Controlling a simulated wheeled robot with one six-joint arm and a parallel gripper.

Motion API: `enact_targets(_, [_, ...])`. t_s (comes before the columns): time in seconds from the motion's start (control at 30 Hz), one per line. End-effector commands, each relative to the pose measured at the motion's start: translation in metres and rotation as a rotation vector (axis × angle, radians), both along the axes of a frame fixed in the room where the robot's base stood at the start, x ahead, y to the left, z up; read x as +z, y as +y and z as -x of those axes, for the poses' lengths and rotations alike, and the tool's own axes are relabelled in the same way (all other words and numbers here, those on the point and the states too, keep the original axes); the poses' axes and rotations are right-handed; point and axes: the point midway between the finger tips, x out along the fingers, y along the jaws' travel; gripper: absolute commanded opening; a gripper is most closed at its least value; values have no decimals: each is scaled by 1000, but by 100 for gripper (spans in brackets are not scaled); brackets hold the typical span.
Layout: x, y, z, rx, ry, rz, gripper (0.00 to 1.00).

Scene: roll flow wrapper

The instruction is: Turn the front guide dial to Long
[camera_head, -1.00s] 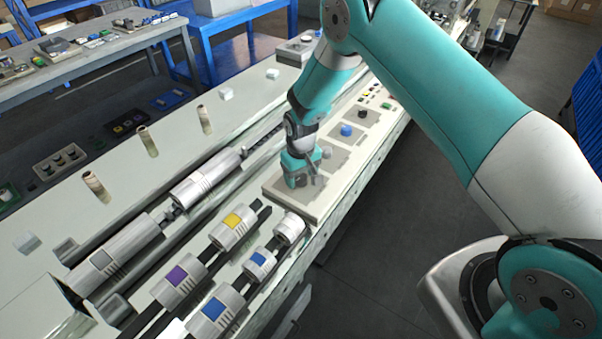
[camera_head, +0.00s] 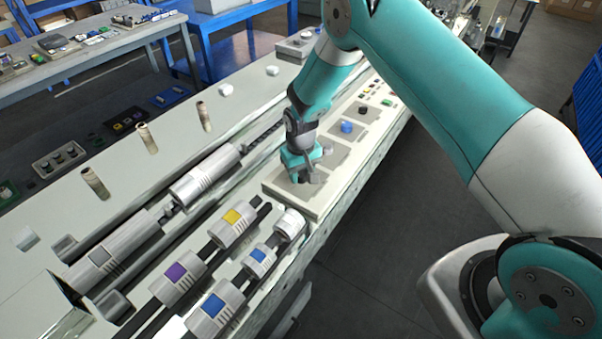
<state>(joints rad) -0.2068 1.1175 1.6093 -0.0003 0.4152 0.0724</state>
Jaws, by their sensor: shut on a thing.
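My gripper (camera_head: 306,178) points down at the near end of the raised control panel (camera_head: 320,205) on the machine's right side. It is shut on a small dial there, which the fingers and the teal gripper body mostly hide. I cannot read the dial's setting or any label. Further along the panel are a grey knob (camera_head: 328,149), a blue knob (camera_head: 347,127) and a black knob (camera_head: 362,110), all clear of the gripper.
Metal rollers with yellow (camera_head: 233,217), purple (camera_head: 177,272) and blue (camera_head: 213,305) patches lie in front of the panel. Tan posts (camera_head: 147,139) stand along the machine's left side. My arm spans the upper right. Open floor (camera_head: 400,230) lies right of the machine.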

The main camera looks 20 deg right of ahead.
Motion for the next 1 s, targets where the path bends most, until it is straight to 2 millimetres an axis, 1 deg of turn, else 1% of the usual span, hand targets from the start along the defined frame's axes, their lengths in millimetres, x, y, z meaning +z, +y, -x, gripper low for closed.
enact_targets(0.17, [-2, -1, 0, -134, -1, 1, 16])
enact_targets(0.7, [-1, -1, -1, -633, -3, 1, 16])
enact_targets(1.0, [0, -1, -1, -836, -2, 1, 16])
